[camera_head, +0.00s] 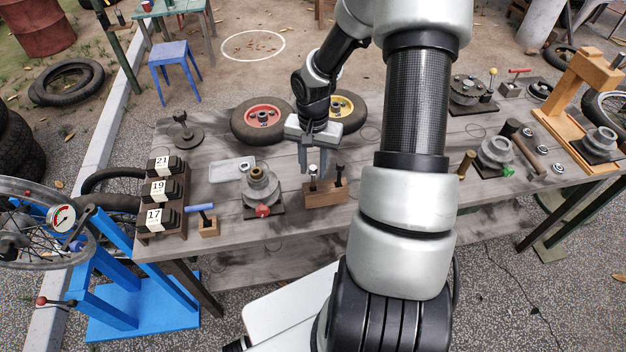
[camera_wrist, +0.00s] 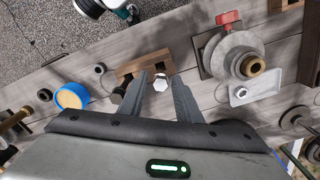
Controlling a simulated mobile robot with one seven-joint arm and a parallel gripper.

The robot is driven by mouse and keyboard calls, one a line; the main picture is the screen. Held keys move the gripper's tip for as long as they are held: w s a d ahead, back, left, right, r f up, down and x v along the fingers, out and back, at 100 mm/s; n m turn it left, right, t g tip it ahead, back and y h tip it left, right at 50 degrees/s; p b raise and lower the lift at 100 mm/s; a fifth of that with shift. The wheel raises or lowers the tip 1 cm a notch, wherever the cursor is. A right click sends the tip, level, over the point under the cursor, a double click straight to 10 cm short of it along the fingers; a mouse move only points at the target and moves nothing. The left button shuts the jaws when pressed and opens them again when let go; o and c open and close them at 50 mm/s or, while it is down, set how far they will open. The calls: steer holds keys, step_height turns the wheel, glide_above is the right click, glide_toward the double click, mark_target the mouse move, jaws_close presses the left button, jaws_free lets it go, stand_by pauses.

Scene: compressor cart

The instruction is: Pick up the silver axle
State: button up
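The silver axle (camera_head: 313,171) stands upright in a small wooden block (camera_head: 325,195) on the workbench, with only its upper part showing. In the wrist view its bright hexagonal head (camera_wrist: 160,83) lies between the fingers, nearer the left one. A dark axle (camera_head: 340,172) stands in the same block to the right; its black head (camera_wrist: 118,95) is left of the fingers in the wrist view. My gripper (camera_head: 313,170) points down over the block, open, its fingers apart on either side of the silver head. I cannot tell whether a finger touches it.
A grey flanged hub (camera_head: 259,190) with a red knob (camera_head: 263,211) stands left of the block. A grey tray (camera_head: 232,169) lies behind that hub. Red-rimmed (camera_head: 263,115) and yellow-rimmed (camera_head: 345,108) wheels lie behind my gripper. Numbered black boxes (camera_head: 163,190) stand at the bench's left end.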

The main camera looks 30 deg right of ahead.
mark_target(313, 184)
steer(key=shift+f, duration=1.3)
jaws_close()
